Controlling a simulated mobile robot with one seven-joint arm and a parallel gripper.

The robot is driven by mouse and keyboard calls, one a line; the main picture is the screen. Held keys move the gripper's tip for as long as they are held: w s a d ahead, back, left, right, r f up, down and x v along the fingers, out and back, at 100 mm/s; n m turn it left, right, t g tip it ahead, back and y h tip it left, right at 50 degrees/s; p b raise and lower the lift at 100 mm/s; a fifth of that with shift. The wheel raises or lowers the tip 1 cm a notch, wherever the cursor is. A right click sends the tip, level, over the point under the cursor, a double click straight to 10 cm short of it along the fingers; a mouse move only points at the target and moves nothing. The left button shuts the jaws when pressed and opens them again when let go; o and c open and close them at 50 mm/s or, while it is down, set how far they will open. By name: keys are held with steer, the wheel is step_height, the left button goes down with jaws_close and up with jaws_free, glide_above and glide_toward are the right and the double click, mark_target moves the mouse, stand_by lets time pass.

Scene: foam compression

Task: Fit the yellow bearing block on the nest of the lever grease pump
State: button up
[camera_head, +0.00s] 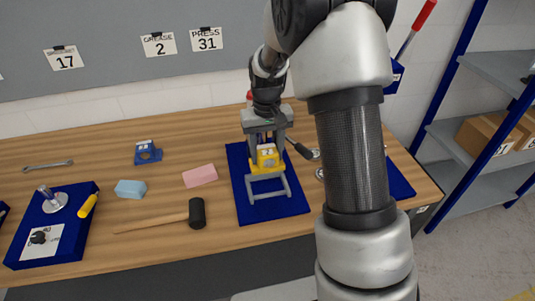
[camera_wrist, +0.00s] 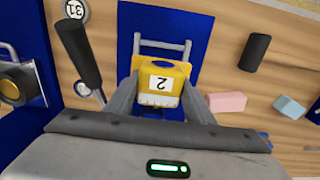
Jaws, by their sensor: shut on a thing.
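The yellow bearing block (camera_head: 266,160) with a white label is between the fingers of my gripper (camera_head: 262,143), in front of the pump's upright. In the wrist view the block (camera_wrist: 175,72), its label reading 2, lies between both fingers of my gripper (camera_wrist: 162,100). The lever grease pump (camera_head: 268,189) is a grey frame on a blue mat, with a dark lever to the right. Its base frame (camera_wrist: 163,43) shows beyond the block in the wrist view. The nest is hidden by the block and gripper; I cannot tell whether the block touches it.
A pink block (camera_head: 200,176), a light blue block (camera_head: 131,189) and a black-headed mallet (camera_head: 197,213) lie left of the mat. A blue bracket (camera_head: 147,153) is farther back. A blue tray (camera_head: 24,250) holds a metal device at left. My arm covers the table's right part.

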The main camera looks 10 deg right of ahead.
steer(key=shift+f+b, duration=2.6)
steer(key=shift+f, duration=1.4)
steer(key=shift+f+b, duration=0.45)
steer(key=shift+f, duration=0.2)
steer(key=o, duration=1.6)
step_height(320, 180, up, 18)
steer(key=f, duration=0.1)
glide_above(267, 150)
steer(key=shift+w+r, duration=0.1)
steer(key=shift+r, duration=0.15)
steer(key=shift+p, duration=0.3)
